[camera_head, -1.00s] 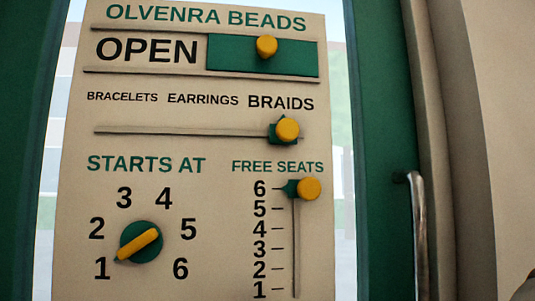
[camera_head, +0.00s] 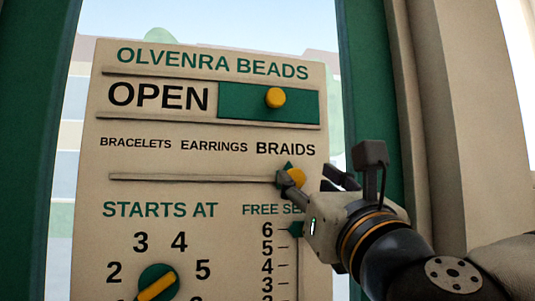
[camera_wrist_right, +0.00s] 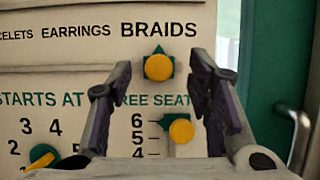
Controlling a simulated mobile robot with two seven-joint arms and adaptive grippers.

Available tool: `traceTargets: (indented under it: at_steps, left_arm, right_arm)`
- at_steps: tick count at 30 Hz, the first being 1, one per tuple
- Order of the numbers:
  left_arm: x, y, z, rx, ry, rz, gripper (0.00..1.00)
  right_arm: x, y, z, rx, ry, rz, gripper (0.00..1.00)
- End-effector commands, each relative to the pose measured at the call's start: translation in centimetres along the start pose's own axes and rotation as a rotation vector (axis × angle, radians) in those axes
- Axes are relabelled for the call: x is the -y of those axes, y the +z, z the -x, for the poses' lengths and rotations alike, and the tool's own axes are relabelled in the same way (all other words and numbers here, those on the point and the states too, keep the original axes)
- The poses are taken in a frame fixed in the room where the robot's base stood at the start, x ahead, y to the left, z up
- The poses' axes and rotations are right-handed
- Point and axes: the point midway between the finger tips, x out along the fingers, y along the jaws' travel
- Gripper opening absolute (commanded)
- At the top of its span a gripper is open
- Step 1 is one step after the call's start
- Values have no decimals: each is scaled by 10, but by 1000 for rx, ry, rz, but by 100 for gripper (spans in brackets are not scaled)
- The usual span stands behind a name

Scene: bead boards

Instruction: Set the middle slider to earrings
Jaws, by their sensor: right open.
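The bead board (camera_head: 120,85) hangs on a glass door and has a middle slider with a yellow knob (camera_head: 296,178) on a green pointer. The knob sits at the right end of its horizontal slot (camera_head: 190,178), below the word BRAIDS. EARRINGS (camera_head: 214,146) is printed to the left of it. My right gripper (camera_head: 305,180) is open in front of the knob, partly covering it in the head view. In the right wrist view the knob (camera_wrist_right: 158,67) shows beyond and between the open fingers (camera_wrist_right: 163,85); contact cannot be told. My left gripper is not in view.
Above is the OPEN sign slide with a yellow knob (camera_head: 275,97). Just below the middle slider is the free seats slider, its knob (camera_wrist_right: 181,131) at 6. A yellow dial (camera_head: 157,283) is at lower left. A door handle (camera_wrist_right: 295,135) stands to the right.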

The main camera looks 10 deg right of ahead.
Motion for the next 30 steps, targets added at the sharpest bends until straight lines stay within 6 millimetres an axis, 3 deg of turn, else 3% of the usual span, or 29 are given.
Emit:
traceTargets:
  at_steps: [3, 7, 17, 18, 24, 30]
  left_arm:
    - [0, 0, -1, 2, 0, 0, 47]
    - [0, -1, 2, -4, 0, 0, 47]
    - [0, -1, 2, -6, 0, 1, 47]
    - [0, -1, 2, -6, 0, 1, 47]
    - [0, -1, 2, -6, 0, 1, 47]
    - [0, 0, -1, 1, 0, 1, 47]
  right_arm:
    - [0, -8, -29, -10, -2, 2, 46]
    - [0, -8, -49, -9, 0, 2, 46]
    - [0, -10, -58, -11, 2, 2, 46]
    - [0, -10, -58, -11, 2, 2, 44]
    - [0, -9, -58, -11, 1, 2, 0]
    - [-4, -13, -64, -12, 0, 2, 0]
